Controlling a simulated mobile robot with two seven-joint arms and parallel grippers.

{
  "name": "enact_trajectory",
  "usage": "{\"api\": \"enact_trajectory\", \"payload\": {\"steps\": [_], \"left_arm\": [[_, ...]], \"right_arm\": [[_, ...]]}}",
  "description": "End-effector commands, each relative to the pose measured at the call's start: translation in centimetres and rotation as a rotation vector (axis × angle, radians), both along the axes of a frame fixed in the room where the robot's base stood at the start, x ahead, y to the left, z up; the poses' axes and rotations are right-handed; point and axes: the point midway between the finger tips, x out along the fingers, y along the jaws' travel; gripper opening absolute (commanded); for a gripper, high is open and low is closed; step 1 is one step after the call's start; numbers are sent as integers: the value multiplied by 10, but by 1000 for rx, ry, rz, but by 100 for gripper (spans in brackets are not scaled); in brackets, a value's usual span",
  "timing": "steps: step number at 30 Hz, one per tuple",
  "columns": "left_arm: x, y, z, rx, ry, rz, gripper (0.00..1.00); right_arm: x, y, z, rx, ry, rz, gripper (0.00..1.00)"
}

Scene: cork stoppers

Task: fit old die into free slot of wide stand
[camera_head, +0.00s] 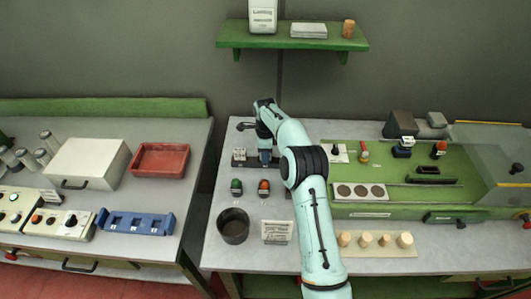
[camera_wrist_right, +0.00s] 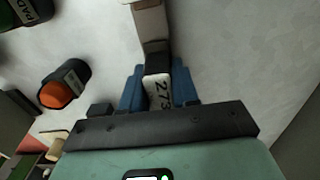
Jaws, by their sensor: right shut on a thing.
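My right gripper (camera_wrist_right: 158,88) has blue fingers and is shut on a small dark-topped die (camera_wrist_right: 160,92) with a pale face marked "273". In the head view, the right gripper (camera_head: 264,157) is low at the back left of the right-hand table, beside a dark low stand (camera_head: 240,162) with small grey pieces on it. My arm and gripper hide part of that spot. Whether the die touches the stand cannot be told. A beige and brown block (camera_wrist_right: 151,24) lies just beyond the die in the wrist view. My left gripper is not in view.
A green-capped piece (camera_head: 236,187) and an orange-capped piece (camera_head: 263,188) stand in front of the gripper. A dark round cup (camera_head: 233,226) and a paper card (camera_head: 276,231) are nearer the front. A green machine (camera_head: 400,190) fills the right. A blue slotted rack (camera_head: 135,222) is on the left table.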

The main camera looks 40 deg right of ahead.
Motion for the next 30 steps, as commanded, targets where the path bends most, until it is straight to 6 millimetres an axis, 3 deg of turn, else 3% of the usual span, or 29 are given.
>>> {"api": "enact_trajectory", "payload": {"steps": [5, 6, 8, 9, 20, 23, 30], "left_arm": [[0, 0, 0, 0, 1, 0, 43], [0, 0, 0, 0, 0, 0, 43], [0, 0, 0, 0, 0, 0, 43], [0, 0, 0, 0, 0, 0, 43], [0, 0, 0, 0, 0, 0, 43], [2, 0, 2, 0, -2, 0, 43], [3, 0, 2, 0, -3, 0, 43]], "right_arm": [[0, 0, -3, 0, 0, 0, 0], [0, 0, -3, 0, 0, 0, 36], [0, 0, -2, 0, 0, 0, 56], [0, 0, -2, 0, 0, 0, 60], [0, 0, 4, -1, -2, 0, 60], [1, 0, 17, -2, -4, 0, 60], [1, -1, 71, -3, -5, -1, 60]]}}
